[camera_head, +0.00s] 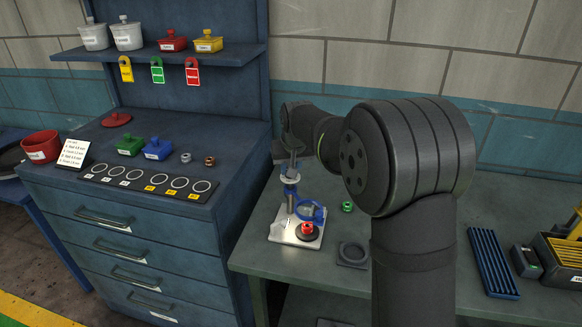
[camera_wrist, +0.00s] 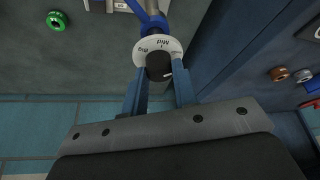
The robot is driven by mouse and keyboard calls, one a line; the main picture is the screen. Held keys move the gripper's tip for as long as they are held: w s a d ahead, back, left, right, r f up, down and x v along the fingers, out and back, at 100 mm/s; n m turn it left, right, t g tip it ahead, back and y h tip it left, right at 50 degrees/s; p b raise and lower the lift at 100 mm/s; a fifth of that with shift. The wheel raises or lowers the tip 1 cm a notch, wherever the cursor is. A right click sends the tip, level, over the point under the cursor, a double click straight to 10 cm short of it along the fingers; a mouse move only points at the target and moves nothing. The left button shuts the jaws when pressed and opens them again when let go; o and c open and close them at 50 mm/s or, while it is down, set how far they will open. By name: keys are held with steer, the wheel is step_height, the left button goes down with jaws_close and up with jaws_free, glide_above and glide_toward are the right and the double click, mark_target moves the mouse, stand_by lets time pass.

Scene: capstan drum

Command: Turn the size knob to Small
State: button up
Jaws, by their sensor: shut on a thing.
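The size knob (camera_wrist: 157,66) is a black round knob with a white mark, which sits at its lower right side in the wrist view. Around it is a white dial (camera_wrist: 150,42) with the words Big and Mid readable; a further word at the right is too small to read surely. My gripper (camera_wrist: 160,70) has its two blue fingers on either side of the knob and is shut on it. In the head view my gripper (camera_head: 292,165) reaches down to the top of the stand, and the knob is hard to make out there.
The stand has a pale base (camera_head: 283,232), a blue ring (camera_head: 311,210) and a red piece (camera_head: 307,228). A green ring (camera_head: 347,207) and a dark square block (camera_head: 353,254) lie close by on the bench. A blue cabinet (camera_head: 150,235) stands at the left.

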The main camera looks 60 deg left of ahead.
steer(key=shift+m, duration=0.4)
steer(key=o, duration=1)
steer(key=v, duration=1.7)
steer(key=shift+s+r, duration=0.3)
steer(key=shift+s, duration=0.05)
steer(key=shift+a+f, duration=0.1)
steer(key=shift+a, duration=0.05)
steer(key=x, duration=1.7)
steer(key=shift+w+f, duration=0.25)
steer(key=shift+w, duration=0.1)
